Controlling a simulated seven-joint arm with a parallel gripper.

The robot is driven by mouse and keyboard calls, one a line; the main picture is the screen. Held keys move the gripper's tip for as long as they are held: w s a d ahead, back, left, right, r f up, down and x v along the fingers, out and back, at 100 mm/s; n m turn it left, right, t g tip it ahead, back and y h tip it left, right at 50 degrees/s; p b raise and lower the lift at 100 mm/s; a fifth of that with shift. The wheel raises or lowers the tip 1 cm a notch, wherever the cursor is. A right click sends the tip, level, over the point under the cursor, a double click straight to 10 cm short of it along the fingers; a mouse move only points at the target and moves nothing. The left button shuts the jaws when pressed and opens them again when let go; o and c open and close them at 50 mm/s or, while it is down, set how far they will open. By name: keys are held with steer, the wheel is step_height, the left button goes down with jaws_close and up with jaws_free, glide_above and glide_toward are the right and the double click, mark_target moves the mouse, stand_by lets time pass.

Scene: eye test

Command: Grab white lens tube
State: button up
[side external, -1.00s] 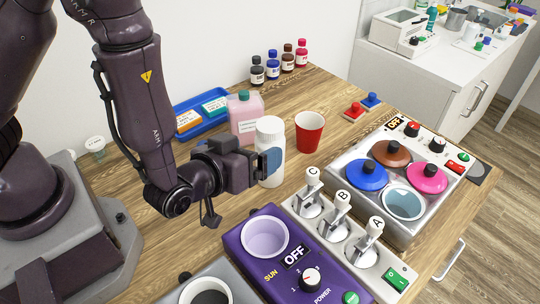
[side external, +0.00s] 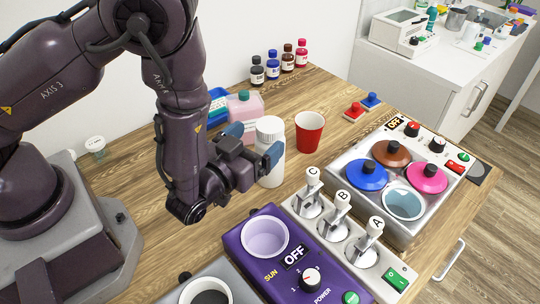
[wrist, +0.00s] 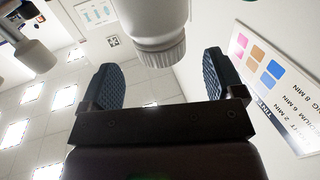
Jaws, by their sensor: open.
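The white tube (side external: 270,177) is a white cylinder with a ribbed white cap. It stands upright on the wooden table, left of the red cup. My gripper (side external: 255,144) is open beside it at about cap height, with one blue finger in front of part of the tube. In the wrist view the tube (wrist: 152,18) comes in from the top, its cap lying between and ahead of the two open fingers (wrist: 160,75). The gripper holds nothing. I cannot tell whether the fingers reach around the tube.
The red cup (side external: 309,132) stands close to the tube's right. The purple device (side external: 237,238) and levers (side external: 309,204) are in front. Several small bottles (side external: 272,68) stand at the back.

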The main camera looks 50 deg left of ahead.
steer(key=x, duration=0.5)
steer(key=shift+f, duration=0.2)
steer(key=c, duration=1.3)
